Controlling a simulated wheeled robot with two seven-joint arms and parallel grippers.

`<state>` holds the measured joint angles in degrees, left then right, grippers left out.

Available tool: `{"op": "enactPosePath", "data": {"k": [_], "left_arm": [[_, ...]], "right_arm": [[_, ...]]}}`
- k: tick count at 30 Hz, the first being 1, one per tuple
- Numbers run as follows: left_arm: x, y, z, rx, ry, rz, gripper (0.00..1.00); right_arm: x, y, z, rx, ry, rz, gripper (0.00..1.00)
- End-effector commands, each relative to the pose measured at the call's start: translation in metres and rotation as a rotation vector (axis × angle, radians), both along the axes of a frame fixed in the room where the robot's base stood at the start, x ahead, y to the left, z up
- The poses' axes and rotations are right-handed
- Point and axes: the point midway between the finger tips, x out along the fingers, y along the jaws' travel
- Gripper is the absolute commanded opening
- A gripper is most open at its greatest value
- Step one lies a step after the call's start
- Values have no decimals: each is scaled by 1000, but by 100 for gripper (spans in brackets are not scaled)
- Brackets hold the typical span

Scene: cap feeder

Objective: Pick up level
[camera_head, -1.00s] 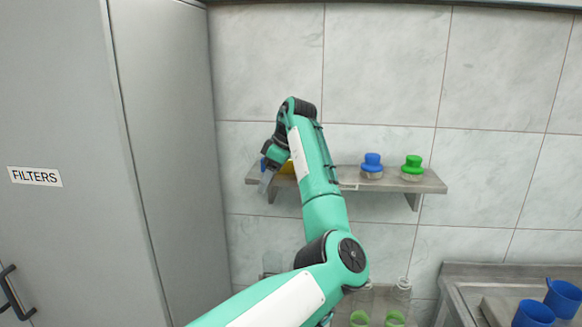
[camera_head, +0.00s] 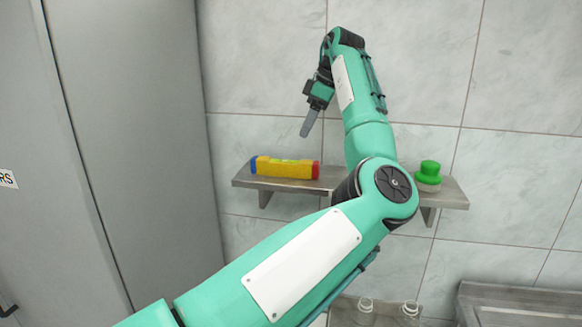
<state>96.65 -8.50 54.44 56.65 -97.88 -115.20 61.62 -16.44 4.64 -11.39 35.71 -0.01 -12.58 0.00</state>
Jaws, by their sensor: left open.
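The level (camera_head: 285,168) is a yellow bar with a blue end on the left and a red end on the right. It lies lengthwise on the left part of the grey wall shelf (camera_head: 330,176). My left gripper (camera_head: 308,128) is open and empty. It points down above the level's right end, apart from it. One finger shows clearly; the other is hidden behind it. My right gripper is out of view.
A jar with a green cap (camera_head: 428,175) stands on the shelf's right part. My left arm hides the shelf's middle. A grey cabinet (camera_head: 140,130) stands at the left. Glass vessels (camera_head: 365,305) and a metal counter (camera_head: 515,300) are below.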

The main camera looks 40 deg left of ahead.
Motion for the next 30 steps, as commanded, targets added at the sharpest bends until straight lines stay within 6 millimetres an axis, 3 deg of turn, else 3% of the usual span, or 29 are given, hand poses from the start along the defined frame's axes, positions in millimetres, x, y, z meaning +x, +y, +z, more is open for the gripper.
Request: {"op": "enactPosePath", "data": {"k": [8,14,19,25,30], "left_arm": [[-10,17,-46,-1,0,-1,53],[-14,23,-60,1,0,0,53],[-21,30,-73,-1,1,-1,53],[-29,41,-97,-1,1,-1,53],[-30,44,-106,0,0,-1,53]], "right_arm": [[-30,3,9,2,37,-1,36],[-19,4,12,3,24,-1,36],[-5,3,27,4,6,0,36],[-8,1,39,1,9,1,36],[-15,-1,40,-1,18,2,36]]}}
